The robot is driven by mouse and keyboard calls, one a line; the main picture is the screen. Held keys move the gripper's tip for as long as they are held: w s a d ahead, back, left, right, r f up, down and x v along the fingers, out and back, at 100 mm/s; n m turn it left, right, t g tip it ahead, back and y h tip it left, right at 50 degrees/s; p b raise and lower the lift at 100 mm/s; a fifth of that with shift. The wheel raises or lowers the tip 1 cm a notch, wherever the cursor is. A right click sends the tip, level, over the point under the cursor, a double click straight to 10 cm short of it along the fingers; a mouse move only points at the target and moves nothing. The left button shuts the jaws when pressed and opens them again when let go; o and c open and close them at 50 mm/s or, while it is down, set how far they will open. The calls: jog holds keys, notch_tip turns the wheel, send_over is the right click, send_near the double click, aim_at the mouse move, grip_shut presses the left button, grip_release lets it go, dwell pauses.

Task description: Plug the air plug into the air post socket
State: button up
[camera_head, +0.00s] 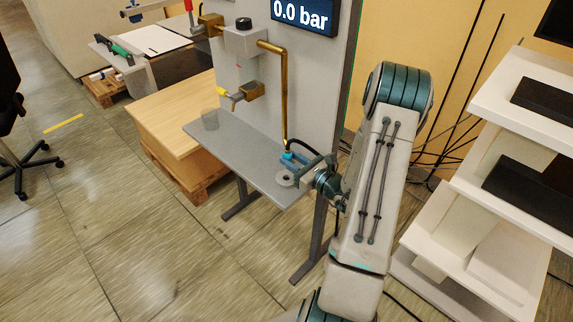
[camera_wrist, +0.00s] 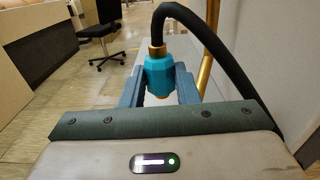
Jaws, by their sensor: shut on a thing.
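The air plug (camera_wrist: 159,78) is a blue faceted body with a brass collar on top and a thick black hose (camera_wrist: 215,40) arching from it. My gripper (camera_wrist: 159,90) is shut on the plug, with one blue-grey finger on each side. In the head view the gripper (camera_head: 297,166) is at the right end of the grey shelf, with the blue plug (camera_head: 291,157) in it. A round grey piece with a hole (camera_head: 284,179) is close by at the shelf's front edge. I cannot tell for sure which fitting is the air post socket, or whether the plug touches one.
A grey panel bears a "0.0 bar" display (camera_head: 303,14), brass fittings (camera_head: 248,92) and a vertical brass pipe (camera_head: 284,95). A white rack (camera_head: 455,225) stands right of my arm.

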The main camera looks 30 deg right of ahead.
aim_at(292, 181)
jog(key=shift+f, duration=0.15)
jog(key=shift+f+b, duration=2.1)
jog(key=shift+f, duration=0.65)
jog(key=shift+f+b, duration=0.6)
jog(key=shift+b, duration=0.15)
dwell(0.4)
jog(key=o, duration=1)
jog(key=shift+o, duration=0.2)
jog(key=v, duration=1.3)
jog(key=shift+s, duration=0.35)
jog(key=shift+r, duration=0.1)
